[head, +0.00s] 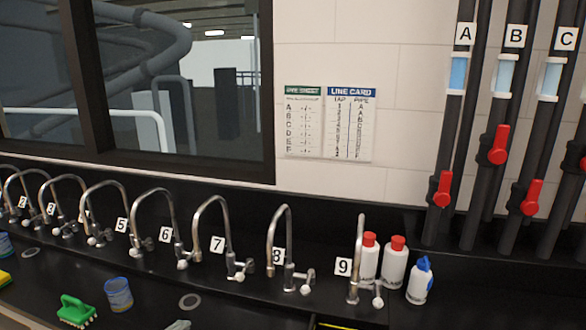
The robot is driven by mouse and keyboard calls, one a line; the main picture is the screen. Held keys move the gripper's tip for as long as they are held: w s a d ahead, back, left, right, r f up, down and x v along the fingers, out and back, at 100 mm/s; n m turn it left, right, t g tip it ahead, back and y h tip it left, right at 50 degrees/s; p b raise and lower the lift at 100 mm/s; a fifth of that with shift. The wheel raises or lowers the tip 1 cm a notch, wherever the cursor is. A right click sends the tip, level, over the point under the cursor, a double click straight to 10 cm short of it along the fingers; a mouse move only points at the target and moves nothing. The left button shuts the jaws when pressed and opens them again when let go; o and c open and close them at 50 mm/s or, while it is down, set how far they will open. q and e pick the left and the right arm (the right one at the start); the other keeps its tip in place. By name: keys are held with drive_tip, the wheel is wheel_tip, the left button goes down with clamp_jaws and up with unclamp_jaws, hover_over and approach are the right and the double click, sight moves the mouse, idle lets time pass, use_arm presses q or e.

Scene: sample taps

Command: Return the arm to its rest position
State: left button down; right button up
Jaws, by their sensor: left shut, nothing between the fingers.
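My left gripper (179,325) shows only as a small grey tip at the bottom edge of the head view, left of centre. It is shut with nothing in it. Most of it and its arm are below the frame. It is in front of the counter's row of taps and touches none of them in this view. My right gripper is not in view.
Curved metal taps with number cards, such as tap 7 (213,235) and tap 9 (358,262), line the black counter. A green brush (76,311), a blue-rimmed cup (118,294), red-capped bottles (394,265) and a blue-topped bottle (420,283) stand there. Pipes with red valves (498,146) rise at right.

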use_arm(q)
drive_tip(key=s+d+f+n+g+y, duration=0.1)
drive_tip(key=s+d+f+n+y, duration=0.3)
drive_tip(key=f+n, duration=0.1)
drive_tip(key=s+d+f+n+g+y, duration=0.1)
drive_tip(key=s+f+n+g+y, duration=0.15)
drive_tip(key=s+n+g, duration=0.75)
drive_tip(key=s+f+n+g+y, duration=0.15)
drive_tip(key=s+f, duration=0.25)
drive_tip(key=s, duration=1.4)
wheel_tip(320, 180, down, 30)
drive_tip(key=s+b, duration=0.1)
drive_tip(key=b, duration=0.4)
drive_tip(key=s+a+f+g+b, duration=0.1)
drive_tip(key=s+f+b, duration=0.1)
drive_tip(key=s+f, duration=0.6)
drive_tip(key=s+a+f+g+b, duration=0.1)
drive_tip(key=s+f+b, duration=0.2)
drive_tip(key=s+f, duration=0.6)
wheel_tip(320, 180, down, 5)
drive_tip(key=shift+s+a+r, duration=0.1)
drive_tip(key=shift+s+a, duration=0.05)
drive_tip(key=shift+a, duration=0.15)
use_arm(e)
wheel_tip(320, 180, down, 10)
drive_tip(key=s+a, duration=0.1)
use_arm(q)
drive_tip(key=shift+m, duration=0.25)
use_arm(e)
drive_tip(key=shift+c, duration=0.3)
